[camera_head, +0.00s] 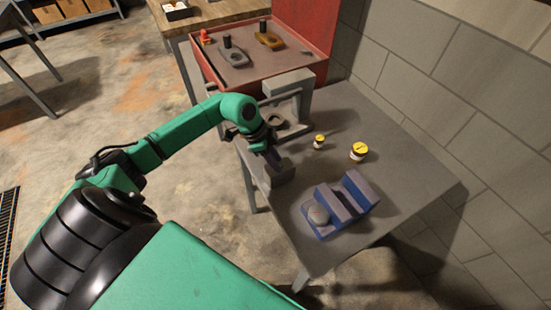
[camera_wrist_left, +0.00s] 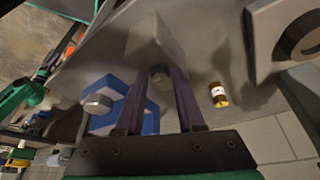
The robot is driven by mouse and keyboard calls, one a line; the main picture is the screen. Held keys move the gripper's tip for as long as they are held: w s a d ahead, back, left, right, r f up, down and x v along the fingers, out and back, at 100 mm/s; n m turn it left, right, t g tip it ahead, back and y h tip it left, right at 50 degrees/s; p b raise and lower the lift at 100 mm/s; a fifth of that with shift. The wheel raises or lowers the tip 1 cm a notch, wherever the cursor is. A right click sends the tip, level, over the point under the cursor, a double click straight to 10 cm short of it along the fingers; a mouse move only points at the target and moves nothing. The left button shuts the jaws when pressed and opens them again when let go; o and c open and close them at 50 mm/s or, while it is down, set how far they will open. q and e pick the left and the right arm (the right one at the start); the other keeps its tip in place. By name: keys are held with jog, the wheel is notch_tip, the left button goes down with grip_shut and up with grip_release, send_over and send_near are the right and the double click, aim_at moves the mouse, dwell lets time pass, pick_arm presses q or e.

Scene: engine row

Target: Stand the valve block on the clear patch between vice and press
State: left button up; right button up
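The valve block (camera_head: 281,178) is a grey block at the table's near left edge, between the blue vice (camera_head: 340,205) and the grey press (camera_head: 288,88). My left gripper (camera_head: 273,160) reaches down onto it from above. In the left wrist view, the fingers (camera_wrist_left: 167,72) close around a small knob on the pale block (camera_wrist_left: 155,40). I cannot tell whether the block's underside touches the table. The vice (camera_wrist_left: 148,120) is at the left of that view and the press (camera_wrist_left: 285,35) at the upper right. My right gripper is not in view.
Bare tabletop lies between block and jars. A red tray (camera_head: 225,78) with metal parts is beyond the press.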

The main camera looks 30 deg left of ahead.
pick_arm(q)
jog(key=shift+o, duration=0.2)
jog(key=shift+r, duration=0.15)
jog(key=shift+a+r, duration=0.1)
jog(key=shift+r, duration=0.1)
jog(key=b+v, duration=0.3)
jog(key=v, duration=0.8)
jog(key=shift+r+b, duration=0.35)
jog(key=shift+b, duration=0.05)
jog(key=shift+s, duration=0.1)
